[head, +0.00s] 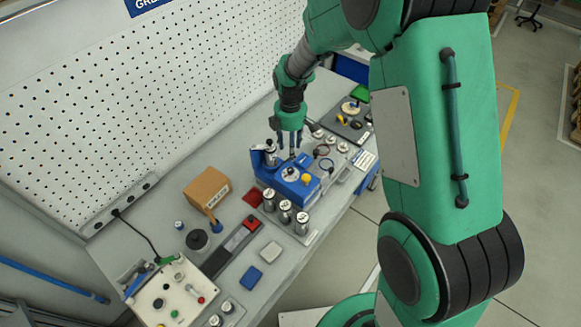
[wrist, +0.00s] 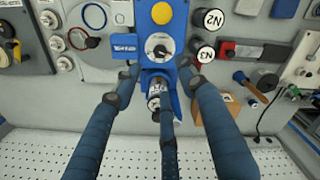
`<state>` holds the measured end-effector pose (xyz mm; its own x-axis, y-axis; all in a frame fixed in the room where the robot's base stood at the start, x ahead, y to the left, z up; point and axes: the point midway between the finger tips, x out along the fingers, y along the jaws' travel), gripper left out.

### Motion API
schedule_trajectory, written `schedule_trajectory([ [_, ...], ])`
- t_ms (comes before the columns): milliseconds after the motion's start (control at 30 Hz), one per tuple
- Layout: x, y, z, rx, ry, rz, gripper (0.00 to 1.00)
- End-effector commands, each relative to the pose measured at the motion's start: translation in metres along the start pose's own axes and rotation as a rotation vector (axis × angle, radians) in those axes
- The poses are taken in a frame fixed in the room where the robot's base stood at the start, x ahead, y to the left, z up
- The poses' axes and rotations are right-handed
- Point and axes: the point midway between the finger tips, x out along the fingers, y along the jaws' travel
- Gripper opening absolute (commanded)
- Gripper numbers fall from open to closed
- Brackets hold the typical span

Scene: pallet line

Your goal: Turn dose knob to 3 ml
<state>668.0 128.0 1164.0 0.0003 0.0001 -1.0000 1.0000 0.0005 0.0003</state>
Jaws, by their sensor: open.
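The dial's scale marks are too small to read. In the head view the dial (head: 291,175) shows on top of the blue device (head: 272,172), beside a yellow button (head: 306,179). The yellow button also shows in the wrist view (wrist: 162,13). My gripper (head: 290,148) is over the far side of the device, fingers pointing down. In the wrist view its fingers (wrist: 158,75) are spread and empty, with the knob beyond their tips.
Several metal cylinders (head: 285,208) stand close in front of the device. A cardboard box (head: 206,188) and a control box (head: 170,295) are to the left. A perforated wall (head: 140,90) backs the bench.

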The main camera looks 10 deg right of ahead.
Motion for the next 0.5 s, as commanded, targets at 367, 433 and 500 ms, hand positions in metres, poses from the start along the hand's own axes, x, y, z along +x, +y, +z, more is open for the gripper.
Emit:
schedule_trajectory([
  [367,0.056,-0.001,0.000,0.000,-0.001,-0.004,0.42],
  [433,0.067,-0.001,0.000,0.000,-0.001,-0.004,0.42],
  [500,0.077,-0.001,0.000,0.000,-0.001,-0.004,0.42],
])
